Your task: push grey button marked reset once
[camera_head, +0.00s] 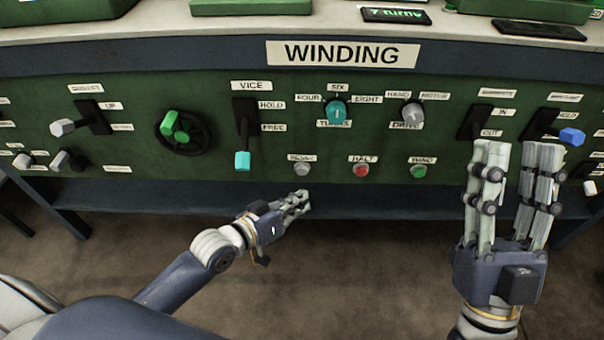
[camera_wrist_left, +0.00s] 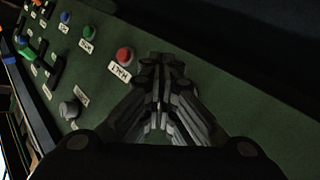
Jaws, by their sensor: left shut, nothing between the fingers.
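The grey button (camera_head: 302,169) sits low on the green panel, under a small label that seems to read RESET. My left gripper (camera_head: 300,197) is shut and empty, with its fingertips just below the grey button in the head view. A small gap shows between them there; the depth is hard to judge. In the left wrist view the shut fingers (camera_wrist_left: 160,75) point at the panel, and I cannot make out the grey button behind them. My right gripper (camera_head: 518,150) is open and empty in front of the panel's right part.
The red HALT button (camera_head: 361,171) is right of the grey one and shows beside the fingers in the left wrist view (camera_wrist_left: 124,55). A green button (camera_head: 418,171) is further right. The VICE lever with teal handle (camera_head: 242,160) is to the left. Knobs sit above.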

